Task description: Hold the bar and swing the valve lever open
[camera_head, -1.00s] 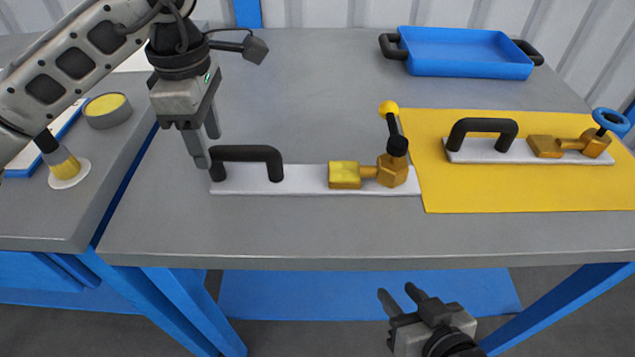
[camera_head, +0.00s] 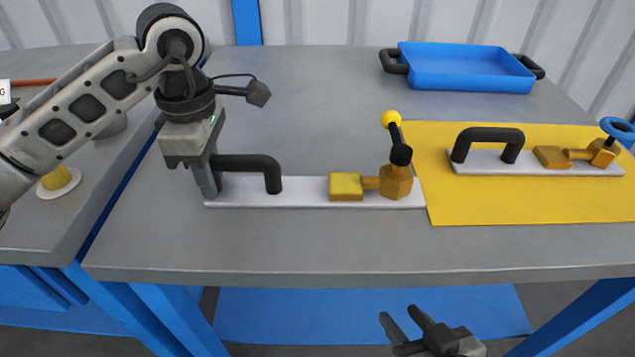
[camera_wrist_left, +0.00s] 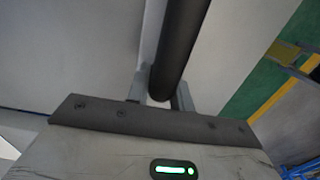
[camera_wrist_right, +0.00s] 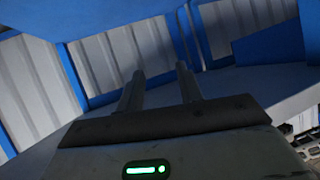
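The near valve assembly is a pale plate (camera_head: 300,194) with a black bar handle (camera_head: 245,162), a brass valve body (camera_head: 396,184) and a black lever with a yellow knob (camera_head: 391,118). The lever stands nearly upright. My left gripper (camera_head: 208,182) points down at the bar's left end. In the left wrist view the black bar (camera_wrist_left: 176,50) lies between its fingers, which look closed against its sides. My right gripper (camera_head: 405,326) is open and empty, low in front of the table edge and apart from the valve. It also shows in the right wrist view (camera_wrist_right: 160,88).
A blue tray (camera_head: 465,70) stands at the back. The table front edge lies between my right gripper and the valve.

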